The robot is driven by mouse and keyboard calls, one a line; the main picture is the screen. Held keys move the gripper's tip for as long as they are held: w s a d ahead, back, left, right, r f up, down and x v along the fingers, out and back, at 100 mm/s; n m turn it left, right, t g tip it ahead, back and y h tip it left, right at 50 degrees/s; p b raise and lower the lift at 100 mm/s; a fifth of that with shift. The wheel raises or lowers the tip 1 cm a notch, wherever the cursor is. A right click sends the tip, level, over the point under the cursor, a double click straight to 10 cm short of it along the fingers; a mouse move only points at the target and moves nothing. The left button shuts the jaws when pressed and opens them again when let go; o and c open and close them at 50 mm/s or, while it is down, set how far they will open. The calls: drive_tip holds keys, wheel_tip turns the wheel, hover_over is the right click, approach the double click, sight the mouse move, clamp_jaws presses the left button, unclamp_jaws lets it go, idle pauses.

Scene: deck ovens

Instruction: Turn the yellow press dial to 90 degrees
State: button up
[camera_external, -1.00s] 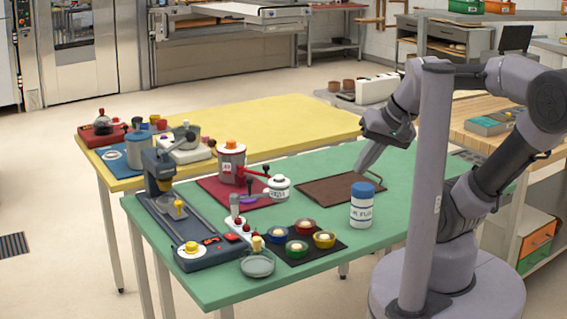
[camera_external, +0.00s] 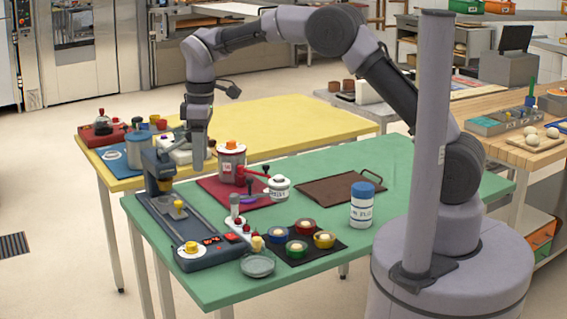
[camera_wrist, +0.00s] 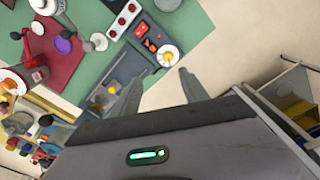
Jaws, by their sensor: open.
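The yellow press dial (camera_external: 191,248) sits on a white round plate at the front end of the dark blue-grey press (camera_external: 205,262), on the green table. The dial also shows in the wrist view (camera_wrist: 167,55), just beyond the fingertips. The dial's exact angle is too small to read.
The press head (camera_external: 158,165) rises at the base's rear, close to my gripper. A grinder (camera_external: 232,160) on a red mat stands right of it. Several coloured bowls (camera_external: 296,249), a grey dish (camera_external: 257,266) and a blue-lidded jar (camera_external: 361,205) stand on the green table.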

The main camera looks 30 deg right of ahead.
drive_tip(key=n, duration=0.2)
hover_over(191, 243)
wheel_tip(191, 243, down, 4)
wheel_tip(191, 243, down, 18)
drive_tip(key=b, duration=0.5)
drive_tip(key=shift+s+r+b, duration=0.15)
drive_tip(key=shift+b, duration=0.25)
drive_tip(key=shift+c, duration=0.4)
clamp_jaws()
